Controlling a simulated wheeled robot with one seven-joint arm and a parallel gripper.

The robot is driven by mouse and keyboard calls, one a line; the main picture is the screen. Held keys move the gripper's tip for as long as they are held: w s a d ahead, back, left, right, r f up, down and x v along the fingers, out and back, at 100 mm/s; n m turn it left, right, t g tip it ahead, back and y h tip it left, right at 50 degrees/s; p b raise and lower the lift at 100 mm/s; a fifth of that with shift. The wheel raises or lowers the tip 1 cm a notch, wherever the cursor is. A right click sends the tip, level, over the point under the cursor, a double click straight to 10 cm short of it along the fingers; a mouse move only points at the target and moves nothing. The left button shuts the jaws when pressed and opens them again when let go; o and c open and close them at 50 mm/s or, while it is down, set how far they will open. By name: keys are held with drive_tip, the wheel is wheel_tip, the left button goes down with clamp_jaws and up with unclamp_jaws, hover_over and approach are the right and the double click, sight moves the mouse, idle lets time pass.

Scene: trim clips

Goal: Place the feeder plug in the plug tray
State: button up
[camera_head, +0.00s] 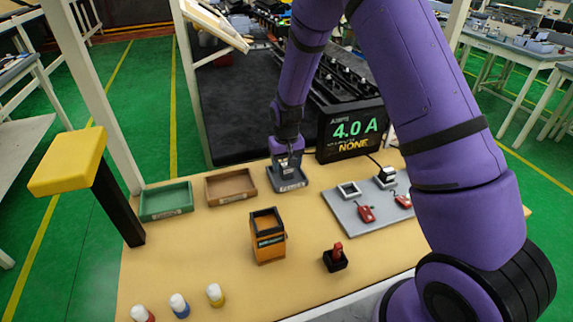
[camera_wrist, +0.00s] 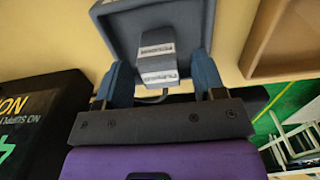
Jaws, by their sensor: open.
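The feeder plug (camera_wrist: 157,72) is a dark grey block with pale bands. In the wrist view it is in the dark grey tray (camera_wrist: 108,28), which I take as the plug tray; the tray (camera_head: 291,187) stands at the table's back in the head view. My gripper (camera_wrist: 160,60) is open, with one blue finger on each side of the plug and a visible gap at both sides. In the head view my gripper (camera_head: 288,160) points down over this tray. The plug's underside is hidden, so I cannot tell whether it touches the tray floor.
A green tray (camera_head: 165,213) and a brown tray (camera_head: 231,198) stand to the left. A grey board (camera_head: 365,223) with red clips lies right. An orange bin (camera_head: 268,248) and black holder (camera_head: 336,262) stand in front.

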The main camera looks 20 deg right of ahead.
drive_tip(key=s+d+r+t, duration=0.1)
drive_tip(key=s+r, duration=0.2)
drive_tip(key=r, duration=0.8)
drive_tip(key=s+d+r, duration=0.1)
drive_tip(key=s+r, duration=0.1)
drive_tip(key=r, duration=0.9)
drive_tip(key=s+d+r+t, duration=0.1)
drive_tip(key=s+d+r, duration=0.1)
drive_tip(key=s+r, duration=0.6)
drive_tip(key=s+d+r+t, duration=0.2)
drive_tip(key=s+r, duration=0.4)
drive_tip(key=s, duration=0.4)
drive_tip(key=s+r+t, duration=0.1)
drive_tip(key=s, duration=1)
drive_tip(key=shift+d, duration=0.45)
